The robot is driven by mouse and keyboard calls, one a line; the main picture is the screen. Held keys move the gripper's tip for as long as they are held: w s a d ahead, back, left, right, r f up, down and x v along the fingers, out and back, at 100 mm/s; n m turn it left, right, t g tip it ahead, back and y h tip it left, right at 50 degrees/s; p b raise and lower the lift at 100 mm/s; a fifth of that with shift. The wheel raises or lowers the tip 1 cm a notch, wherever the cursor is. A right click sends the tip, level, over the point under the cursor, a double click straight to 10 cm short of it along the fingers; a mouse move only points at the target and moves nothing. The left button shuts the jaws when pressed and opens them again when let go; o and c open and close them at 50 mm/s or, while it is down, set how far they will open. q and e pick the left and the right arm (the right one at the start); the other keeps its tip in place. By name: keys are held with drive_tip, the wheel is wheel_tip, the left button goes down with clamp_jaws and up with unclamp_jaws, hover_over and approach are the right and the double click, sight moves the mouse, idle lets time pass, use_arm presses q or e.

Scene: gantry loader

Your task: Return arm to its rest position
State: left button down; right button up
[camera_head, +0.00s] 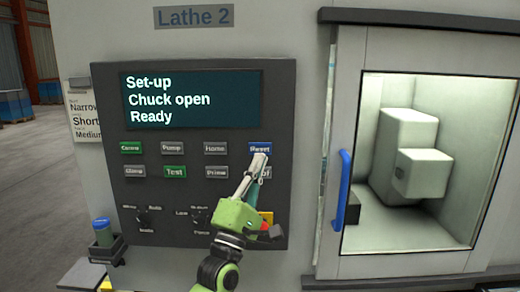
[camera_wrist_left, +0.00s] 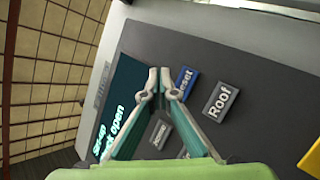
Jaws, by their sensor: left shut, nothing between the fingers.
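My left gripper (camera_head: 259,160) is shut and empty. Its fingertips are at the blue Reset button (camera_head: 259,148) on the dark control panel (camera_head: 105,100) of Lathe 2. In the left wrist view, the closed fingertips (camera_wrist_left: 159,72) show beside the blue Reset button (camera_wrist_left: 186,82), with the grey Roof button (camera_wrist_left: 222,101) to the right. I cannot tell whether the fingertips touch the Reset button. The green arm reaches up from the bottom of the head view and partly covers the Roof button. My right gripper is not in view.
The screen (camera_head: 190,98) reads "Set-up, Chuck open, Ready". The blue door handle (camera_head: 342,190) and the lathe window (camera_head: 420,160) are right of the panel. A holder (camera_head: 108,249) with a blue-capped container is at lower left. A red and yellow control (camera_head: 266,219) lies by the arm.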

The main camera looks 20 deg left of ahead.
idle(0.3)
use_arm(q)
drive_tip(key=s+d+f+m+g, duration=0.2)
drive_tip(key=s+f+m+g, duration=0.15)
drive_tip(key=f, duration=0.55)
drive_tip(key=s+d+f+m+g+h, duration=0.1)
drive_tip(key=s+f+m+g, duration=0.2)
drive_tip(key=f, duration=0.6)
drive_tip(key=s+d+f+m+g, duration=0.15)
drive_tip(key=f+m+g, duration=0.3)
drive_tip(key=f, duration=0.45)
drive_tip(key=s+a+f+m+g+y, duration=0.15)
drive_tip(key=s+f+m+g, duration=0.35)
drive_tip(key=s+f, duration=0.75)
drive_tip(key=s+a+f+m+g+y, duration=0.1)
drive_tip(key=s+a+f+m+g, duration=0.2)
drive_tip(key=s, duration=0.6)
drive_tip(key=s+a+f+m+g+y, duration=0.15)
drive_tip(key=s+f+g, duration=0.3)
drive_tip(key=s, duration=0.55)
wheel_tip(320, 180, down, 27)
drive_tip(key=s, duration=0.2)
drive_tip(key=s+a+f+g, duration=0.1)
drive_tip(key=s+a+f, duration=0.1)
drive_tip(key=s+f, duration=1.4)
drive_tip(key=shift+s+a+f+m+b, duration=0.25)
drive_tip(key=shift+s+f+m+b, duration=0.1)
drive_tip(key=shift+f+m+b, duration=0.1)
